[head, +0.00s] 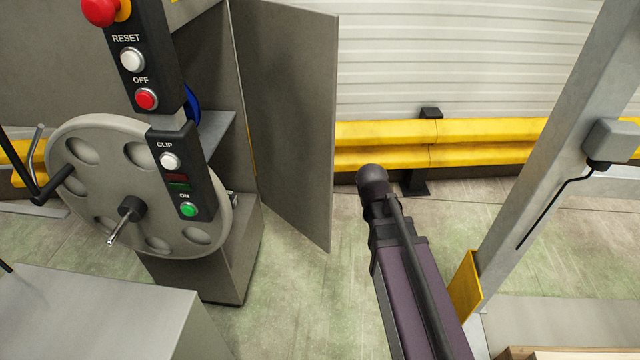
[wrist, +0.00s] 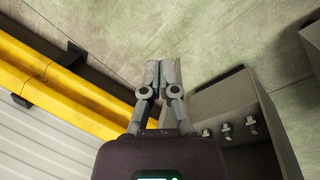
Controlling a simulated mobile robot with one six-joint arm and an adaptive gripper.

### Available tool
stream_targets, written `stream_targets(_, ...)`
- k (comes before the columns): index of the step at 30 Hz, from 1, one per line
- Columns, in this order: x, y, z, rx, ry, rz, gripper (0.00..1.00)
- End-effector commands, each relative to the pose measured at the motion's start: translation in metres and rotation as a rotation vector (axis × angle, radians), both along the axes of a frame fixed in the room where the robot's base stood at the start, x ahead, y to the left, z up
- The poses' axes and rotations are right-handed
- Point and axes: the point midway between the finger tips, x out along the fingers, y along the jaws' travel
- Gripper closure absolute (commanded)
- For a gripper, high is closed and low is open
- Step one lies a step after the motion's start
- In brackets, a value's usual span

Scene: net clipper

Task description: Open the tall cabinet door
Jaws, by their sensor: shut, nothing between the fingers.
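The tall cabinet door (head: 290,120) is a flat grey panel in the head view. It stands out at an angle from the right side of the grey machine cabinet (head: 212,265), its lower edge above the floor. My gripper (wrist: 163,75) shows in the wrist view with its two fingers together, shut and empty, with bare floor behind the tips. In the head view my arm reaches in from the lower right, to the right of the door; the fingers cannot be made out there. A grey box-like body (wrist: 235,105) with several metal fittings is right of the fingers in the wrist view.
A large grey handwheel (head: 85,195) and a button panel (head: 180,170) are on the machine's front. A yellow guard rail (head: 470,140) runs behind along a ribbed white wall. A grey post (head: 545,150) stands at the right.

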Motion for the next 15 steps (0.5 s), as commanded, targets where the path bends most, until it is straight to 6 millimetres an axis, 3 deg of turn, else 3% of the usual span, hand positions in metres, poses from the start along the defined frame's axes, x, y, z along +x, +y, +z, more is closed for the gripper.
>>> stream_targets(1,0.015,0.016,0.000,-0.040,0.002,0.108,1.00)
stream_targets(6,0.045,0.060,0.006,-0.191,0.022,0.465,1.00)
stream_targets(15,0.087,0.154,0.021,-0.494,0.102,1.069,1.00)
